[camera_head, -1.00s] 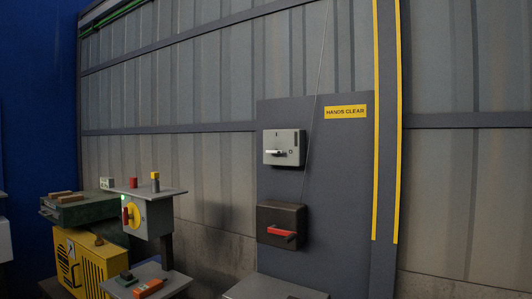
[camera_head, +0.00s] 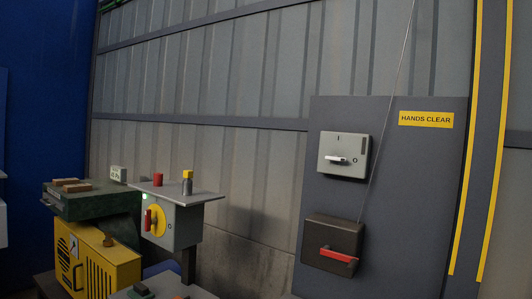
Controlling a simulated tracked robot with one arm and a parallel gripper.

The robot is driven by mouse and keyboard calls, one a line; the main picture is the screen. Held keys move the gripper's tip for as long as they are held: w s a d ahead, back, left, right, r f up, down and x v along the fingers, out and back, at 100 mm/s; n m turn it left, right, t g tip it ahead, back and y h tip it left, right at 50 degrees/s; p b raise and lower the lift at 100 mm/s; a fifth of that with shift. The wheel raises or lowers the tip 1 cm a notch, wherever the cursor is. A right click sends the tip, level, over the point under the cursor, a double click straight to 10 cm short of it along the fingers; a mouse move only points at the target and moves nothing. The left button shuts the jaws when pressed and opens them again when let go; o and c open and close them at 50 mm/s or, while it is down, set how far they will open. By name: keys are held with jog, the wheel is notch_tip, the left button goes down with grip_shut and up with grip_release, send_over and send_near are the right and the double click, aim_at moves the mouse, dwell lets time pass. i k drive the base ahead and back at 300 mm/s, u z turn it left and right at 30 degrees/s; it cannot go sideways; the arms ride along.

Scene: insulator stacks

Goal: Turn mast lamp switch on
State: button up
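No label names the mast lamp switch, so I cannot tell which switch it is. A light grey switch box (camera_head: 343,155) is on the dark panel at right. Its white handle (camera_head: 337,159) lies about level, with an I mark above and an O mark to its right. Below it, a dark brown box (camera_head: 332,244) has a red handle (camera_head: 338,255), lying nearly level. At left, a grey box (camera_head: 172,223) carries a yellow disc (camera_head: 159,220) with a red upright handle (camera_head: 148,220) and a small green light. My gripper is not in view.
The dark panel (camera_head: 391,230) bears a yellow HANDS CLEAR sign (camera_head: 426,119). A thin cable (camera_head: 388,120) runs up from the brown box. A yellow machine (camera_head: 104,262) and dark green case (camera_head: 91,200) stand at left. Bare wall lies between the grey box and panel.

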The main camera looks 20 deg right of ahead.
aim_at(335, 158)
jog(key=i, duration=1.3)
jog(key=z, duration=0.65)
